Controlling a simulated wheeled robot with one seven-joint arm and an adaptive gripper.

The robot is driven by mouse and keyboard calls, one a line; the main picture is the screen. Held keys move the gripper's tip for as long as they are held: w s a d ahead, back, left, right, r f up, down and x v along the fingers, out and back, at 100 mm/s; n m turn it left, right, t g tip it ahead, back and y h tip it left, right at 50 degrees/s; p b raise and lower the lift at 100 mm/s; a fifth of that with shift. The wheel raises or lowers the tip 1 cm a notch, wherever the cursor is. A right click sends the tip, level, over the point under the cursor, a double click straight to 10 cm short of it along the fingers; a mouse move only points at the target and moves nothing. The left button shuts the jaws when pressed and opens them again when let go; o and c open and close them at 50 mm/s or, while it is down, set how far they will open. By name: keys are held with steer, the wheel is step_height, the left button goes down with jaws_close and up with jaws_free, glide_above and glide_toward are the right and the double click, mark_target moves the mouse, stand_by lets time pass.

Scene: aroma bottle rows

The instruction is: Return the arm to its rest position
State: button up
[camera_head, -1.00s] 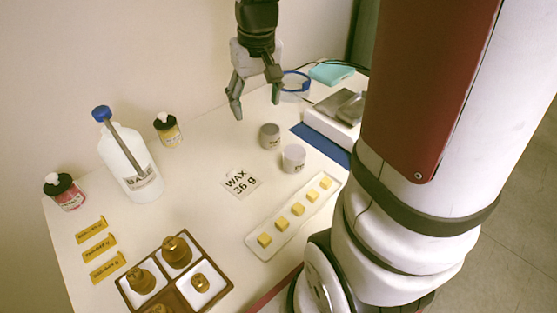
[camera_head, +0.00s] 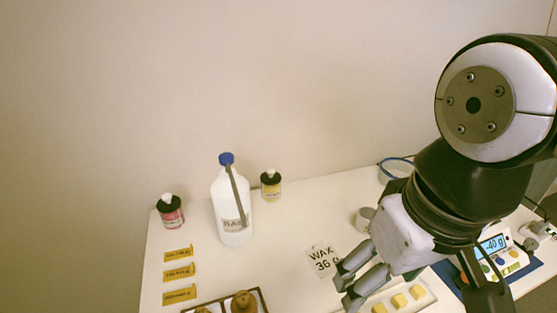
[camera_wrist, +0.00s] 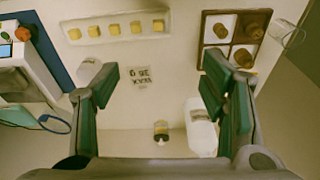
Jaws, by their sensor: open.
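My gripper (camera_head: 347,288) is on the right side of the head view, in front of the table, with its fingers pointing down and to the left. In the wrist view my gripper (camera_wrist: 158,78) has its two green-padded fingers spread wide apart. Nothing is held between them; the table lies some way beyond. My arm fills the right of the head view and hides part of the table's right side.
A white bottle (camera_head: 232,207) with blue cap stands between a pink jar (camera_head: 171,213) and a yellow jar (camera_head: 271,187). A WAX 36 g card (camera_head: 323,260), wax tray (camera_wrist: 90,37), weight tray (camera_wrist: 230,14) and scale (camera_head: 497,252) reading -40 g are nearby.

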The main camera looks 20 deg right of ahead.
step_height(320, 180, up, 11)
steer(key=t+p, duration=0.2)
steer(key=p, duration=0.7)
steer(key=shift+d, duration=0.15)
